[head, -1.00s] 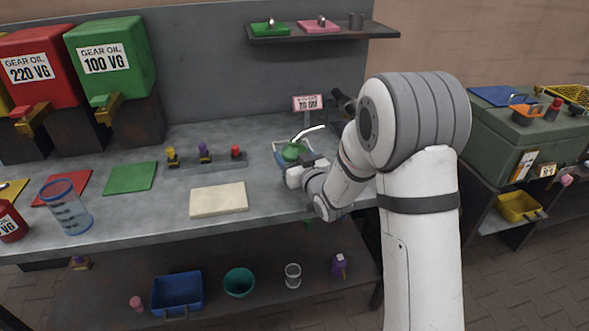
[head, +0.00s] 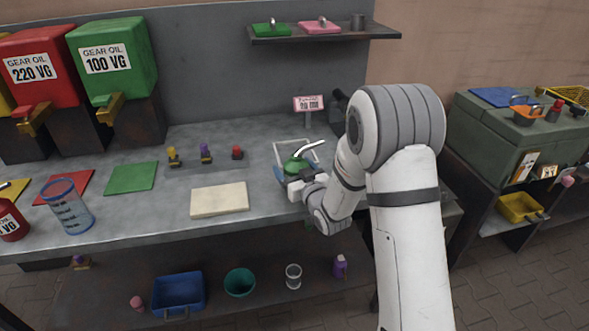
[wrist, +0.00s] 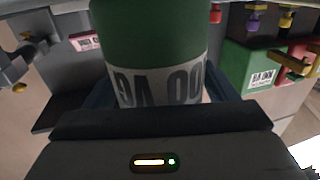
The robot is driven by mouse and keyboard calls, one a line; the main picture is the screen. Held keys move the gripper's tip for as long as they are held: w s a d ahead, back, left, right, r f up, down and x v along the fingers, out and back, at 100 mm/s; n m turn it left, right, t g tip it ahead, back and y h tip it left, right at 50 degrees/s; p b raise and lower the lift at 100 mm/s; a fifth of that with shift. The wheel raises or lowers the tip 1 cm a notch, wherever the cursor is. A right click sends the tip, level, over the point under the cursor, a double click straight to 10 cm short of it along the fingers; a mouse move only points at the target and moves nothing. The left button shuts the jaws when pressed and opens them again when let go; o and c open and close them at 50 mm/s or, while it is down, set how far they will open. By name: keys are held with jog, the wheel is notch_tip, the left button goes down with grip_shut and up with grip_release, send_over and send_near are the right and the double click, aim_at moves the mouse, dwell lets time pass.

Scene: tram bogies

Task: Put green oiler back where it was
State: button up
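The green oiler (head: 296,164), with a pale bent spout, is at my gripper (head: 291,180) on the right part of the bench. In the wrist view the green oiler (wrist: 150,45) fills the middle, its "100 VG" label upside down, between two dark blue fingers (wrist: 152,96). My gripper is shut on it. In the head view it overlaps the front of a white-edged square tray (head: 279,150). I cannot tell whether its base touches anything. A green mat (head: 131,177) lies bare at the left.
A cream pad (head: 219,199) lies left of my gripper. A small display sign (head: 309,103) stands behind the tray. A rack with three coloured taps (head: 206,158) is behind.

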jog(key=shift+o, duration=0.5)
jog(key=shift+r+p, duration=0.25)
jog(key=shift+p, duration=0.1)
jog(key=s+d+r+m+g+h+b, duration=0.1)
jog(key=s+d+m+g+h+b, duration=0.15)
jog(key=s+d+g+h, duration=0.95)
jog(key=s+d+r+m+y, duration=0.1)
jog(key=s+d+r, duration=0.1)
jog(key=s, duration=0.9)
jog(key=s+d+r+m+g+y, duration=0.1)
jog(key=s+d, duration=0.4)
jog(key=s, duration=0.7)
jog(key=shift+r+m+y, duration=0.35)
jog(key=shift+m+y, duration=0.25)
jog(key=shift+m, duration=0.05)
jog(key=shift+d, duration=0.1)
